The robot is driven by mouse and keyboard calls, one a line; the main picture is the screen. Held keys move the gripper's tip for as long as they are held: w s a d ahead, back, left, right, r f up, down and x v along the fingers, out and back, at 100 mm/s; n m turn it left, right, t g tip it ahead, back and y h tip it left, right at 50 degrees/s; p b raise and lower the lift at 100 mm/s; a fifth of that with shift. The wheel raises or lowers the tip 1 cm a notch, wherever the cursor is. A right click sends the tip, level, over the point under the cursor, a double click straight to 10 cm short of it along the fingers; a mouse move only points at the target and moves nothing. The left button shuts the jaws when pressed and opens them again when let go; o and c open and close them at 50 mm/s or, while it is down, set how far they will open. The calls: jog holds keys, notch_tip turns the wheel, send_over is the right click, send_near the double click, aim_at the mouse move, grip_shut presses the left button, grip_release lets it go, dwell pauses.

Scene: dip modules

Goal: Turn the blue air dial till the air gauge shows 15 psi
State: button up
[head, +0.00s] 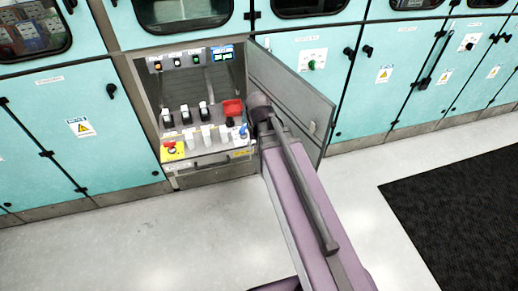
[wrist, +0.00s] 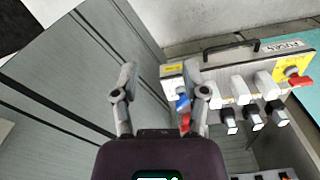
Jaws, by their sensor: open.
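The blue air dial (head: 243,131) sits at the right end of the sloped control panel in the open cabinet bay. In the wrist view the blue dial (wrist: 182,98) shows just inside my right-hand finger, partly covered by it. My gripper (wrist: 160,74) is open and empty, its fingers spread wide. The dial lies nearer the right finger than the middle of the gap; I cannot tell whether they touch. In the head view my wrist hides most of the gripper. A small blue display (head: 222,53), perhaps the air gauge, is at the bay's upper right; its reading is too small to read.
An open grey door (head: 292,92) stands close to the right of my arm. White-topped switches (head: 205,134), a red part (head: 233,107) and a red stop button on a yellow plate (head: 172,150) share the bay. A black handle (wrist: 231,45) shows in the wrist view.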

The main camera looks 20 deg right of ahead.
jog(key=shift+s+n, duration=0.4)
jog(key=shift+s, duration=0.2)
jog(key=shift+w, duration=0.1)
jog(key=m+b, duration=0.1)
jog(key=m, duration=0.7)
send_over(243, 127)
jog(key=shift+f, duration=0.7)
jog(key=shift+f, duration=0.1)
notch_tip(243, 127, down, 14)
jog(key=b, duration=1.4)
jog(key=shift+r, duration=0.25)
grip_shut()
